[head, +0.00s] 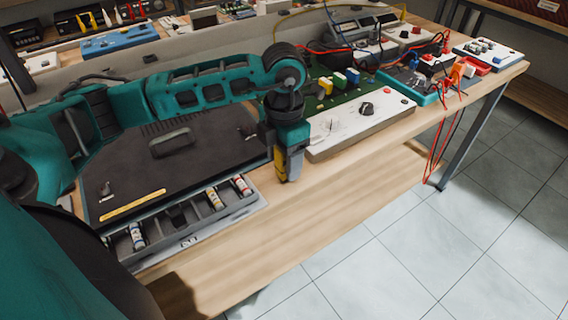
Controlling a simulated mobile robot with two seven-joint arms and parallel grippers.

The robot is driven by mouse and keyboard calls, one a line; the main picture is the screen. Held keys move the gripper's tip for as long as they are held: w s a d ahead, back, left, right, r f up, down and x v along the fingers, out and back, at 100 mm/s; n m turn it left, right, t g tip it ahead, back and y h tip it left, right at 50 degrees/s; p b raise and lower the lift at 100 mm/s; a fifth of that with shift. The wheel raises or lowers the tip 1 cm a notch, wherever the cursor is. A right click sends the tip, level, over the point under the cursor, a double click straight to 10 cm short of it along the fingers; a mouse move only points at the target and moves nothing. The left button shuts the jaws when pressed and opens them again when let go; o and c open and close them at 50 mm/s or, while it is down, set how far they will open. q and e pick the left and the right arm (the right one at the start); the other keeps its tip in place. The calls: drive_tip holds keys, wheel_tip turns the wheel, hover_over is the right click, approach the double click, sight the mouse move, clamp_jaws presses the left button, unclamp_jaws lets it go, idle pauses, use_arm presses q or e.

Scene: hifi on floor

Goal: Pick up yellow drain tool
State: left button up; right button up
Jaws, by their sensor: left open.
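My left gripper (287,166) points down over the wooden bench, just right of the black case. It is open, its fingertips close to the bench top. A small yellow piece (279,162) shows at its fingers; I cannot tell whether it is the drain tool or part of the gripper. A thin yellow strip (133,205) with dark marks lies along the front of the black case (190,170); I cannot tell whether it is a tool or a label. My right gripper is not in view.
The wooden bench (235,265) is clear in front. A grey tray (190,240) with small cylinders sits at the case's front. A white box with a black knob (362,122) stands right of the gripper. Red leads (437,150) hang over the bench's right end.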

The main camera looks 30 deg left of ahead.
use_arm(q)
wheel_tip(320, 180, down, 2)
drive_tip(key=shift+f, duration=0.2)
drive_tip(key=c, duration=1)
drive_tip(key=shift+r, duration=0.15)
